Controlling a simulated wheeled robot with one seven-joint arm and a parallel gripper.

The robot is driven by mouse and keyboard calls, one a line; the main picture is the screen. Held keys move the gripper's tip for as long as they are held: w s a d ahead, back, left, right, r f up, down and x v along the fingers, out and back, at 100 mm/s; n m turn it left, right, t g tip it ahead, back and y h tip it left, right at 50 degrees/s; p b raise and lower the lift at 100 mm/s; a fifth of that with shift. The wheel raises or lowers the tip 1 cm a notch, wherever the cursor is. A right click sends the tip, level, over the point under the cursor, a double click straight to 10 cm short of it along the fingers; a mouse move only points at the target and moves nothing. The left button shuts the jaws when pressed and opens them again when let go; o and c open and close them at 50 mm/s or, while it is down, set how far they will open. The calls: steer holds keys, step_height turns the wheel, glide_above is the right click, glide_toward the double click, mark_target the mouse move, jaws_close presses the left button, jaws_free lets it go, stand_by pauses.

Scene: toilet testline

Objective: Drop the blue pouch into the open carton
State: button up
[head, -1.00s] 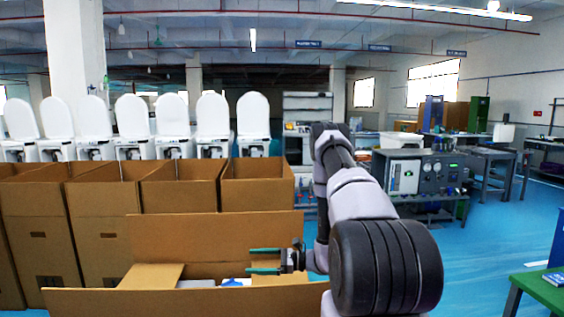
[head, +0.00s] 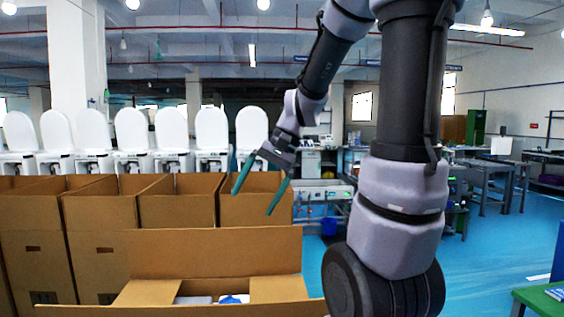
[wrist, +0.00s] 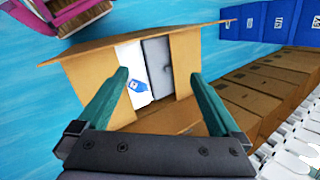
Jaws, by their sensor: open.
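The open carton (head: 215,250) stands low in front of me, flaps spread; it also shows in the wrist view (wrist: 185,80). In the wrist view a small blue pouch with a white label (wrist: 137,86) lies inside the carton, on a white item, beside a grey item (wrist: 158,66). In the head view only a bit of blue on white (head: 234,299) shows inside; the front flap hides the rest. My gripper (head: 253,201) is open and empty, above the carton and apart from it, fingers pointing down. Its fingers also show in the wrist view (wrist: 158,75).
A row of tall open brown boxes (head: 100,215) stands behind the carton, with white toilets (head: 130,130) beyond. A green table (head: 540,300) is at the lower right with a blue item on it.

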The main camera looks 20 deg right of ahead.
steer(key=s+d+r+n+t+h, duration=0.2)
steer(key=s+d+r+t+h, duration=0.1)
steer(key=s+r+t, duration=0.3)
step_height(320, 180, up, 2)
steer(key=shift+s+d+r+h, duration=0.2)
steer(key=shift+s+d+h, duration=0.05)
steer(key=shift+s+h, duration=0.2)
